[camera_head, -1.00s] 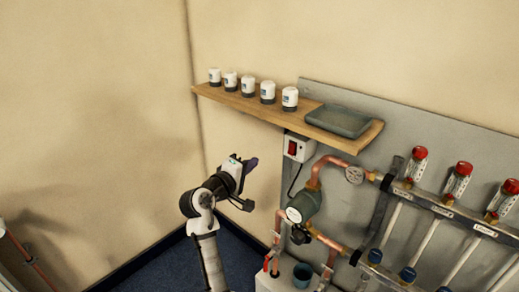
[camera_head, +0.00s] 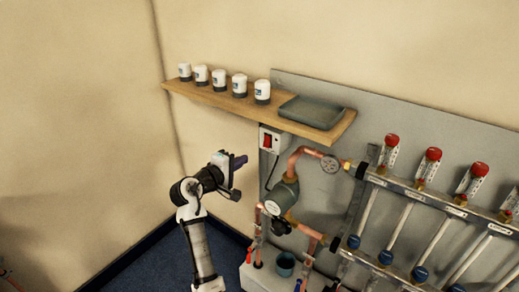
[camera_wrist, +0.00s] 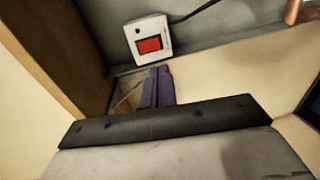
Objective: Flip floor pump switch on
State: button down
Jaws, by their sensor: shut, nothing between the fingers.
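The floor pump switch (camera_head: 267,141) is a red rocker in a white box, mounted on the grey panel just under the wooden shelf. It also shows in the wrist view (camera_wrist: 149,45), at upper centre, beyond my fingertips. I cannot tell from the rocker whether it is on or off. My gripper (camera_head: 240,160) is left of the switch box in the head view, apart from it. In the wrist view, my purple fingers (camera_wrist: 157,86) are together and empty, pointing toward the box with a gap between. The green pump (camera_head: 283,195) sits below the switch on copper pipes.
The wooden shelf (camera_head: 215,97) with several white-capped actuators (camera_head: 262,91) and a grey tray (camera_head: 311,112) overhangs the switch. A dark cable hangs from the box. The wall left of the panel is clear.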

aim_at(265, 147)
jog(key=p+x, duration=0.2)
jog(key=x, duration=0.7)
jog(key=shift+w+d, duration=0.25)
jog(key=shift+w, duration=0.05)
jog(key=shift+w+d+f, duration=0.1)
jog(key=shift+w, duration=0.05)
